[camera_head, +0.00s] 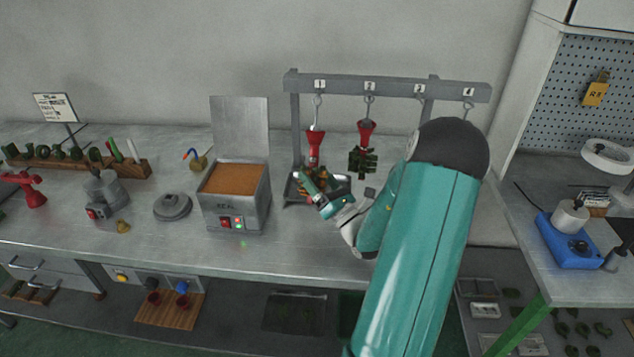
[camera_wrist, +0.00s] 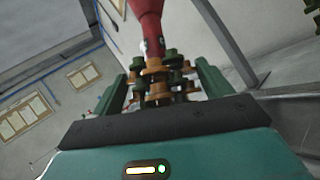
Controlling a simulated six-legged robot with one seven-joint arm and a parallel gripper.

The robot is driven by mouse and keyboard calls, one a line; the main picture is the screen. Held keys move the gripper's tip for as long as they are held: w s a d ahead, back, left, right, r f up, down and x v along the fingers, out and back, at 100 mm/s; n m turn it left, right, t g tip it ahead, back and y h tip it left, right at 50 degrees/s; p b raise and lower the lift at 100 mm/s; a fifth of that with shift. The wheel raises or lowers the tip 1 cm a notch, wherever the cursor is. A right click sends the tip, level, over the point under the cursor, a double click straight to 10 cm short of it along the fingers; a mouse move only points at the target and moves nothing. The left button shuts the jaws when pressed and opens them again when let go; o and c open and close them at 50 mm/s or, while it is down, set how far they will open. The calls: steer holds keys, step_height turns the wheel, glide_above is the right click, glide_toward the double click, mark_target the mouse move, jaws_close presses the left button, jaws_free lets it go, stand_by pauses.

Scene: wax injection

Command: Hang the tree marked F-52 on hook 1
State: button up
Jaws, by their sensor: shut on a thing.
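A tree with a red funnel-shaped base (camera_head: 315,147) is upright below hook 1 (camera_head: 318,103) on the grey rack (camera_head: 390,86). Its top meets the hook's lower end in the picture; I cannot tell if it bears on it. My gripper (camera_head: 311,182) is shut on this tree's lower part. In the wrist view the red base (camera_wrist: 147,14) is above, and green and orange pieces (camera_wrist: 158,68) sit between the fingers of my gripper (camera_wrist: 160,88). No F-52 marking is readable. Another red-based tree (camera_head: 364,136) with dark green pieces hangs from hook 2 (camera_head: 369,106).
Hooks 3 and 4 (camera_head: 468,106) show no tree, though my arm hides part there. A metal tray (camera_head: 291,197) stands under the rack. A wax-filled box with an open lid (camera_head: 238,130) stands left. A round grey lid (camera_head: 172,206) and a wooden tool rack (camera_head: 130,170) are farther left.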

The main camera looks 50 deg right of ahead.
steer(key=shift+w+d, duration=0.9)
steer(key=shift+d, duration=0.2)
steer(key=shift+w+d+f, duration=0.25)
steer(key=shift+w+d, duration=0.15)
steer(key=shift+d, duration=0.1)
steer(key=o, duration=1.2)
steer(key=s+a+f, duration=0.1)
steer(key=s+f, duration=0.1)
steer(key=s, duration=1.4)
steer(key=shift+s+a, duration=0.15)
steer(key=shift+s, duration=0.05)
